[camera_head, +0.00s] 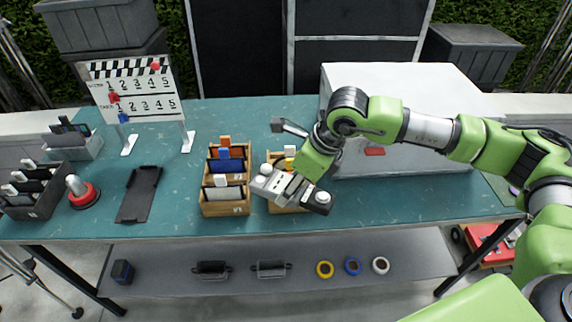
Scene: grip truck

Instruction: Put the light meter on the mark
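My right arm reaches in from the right. Its gripper (290,188) hangs over the wooden card holders at the middle of the table. It is seen from above and behind, so its fingertips and anything between them are hidden. I cannot pick out the light meter with certainty. A small grey domed thing on a red round base (82,192) stands at the left of the table. A red patch (374,152) shows by the front of the white box; I cannot tell whether it is the mark. My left gripper is out of view.
A wooden holder (225,211) with cards stands mid-table; another is partly behind my gripper. A black tray (138,194), dark bins and a slate board (133,95) are at the left. The white box (430,95) fills the back right. Tape rolls (353,266) lie on the lower shelf.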

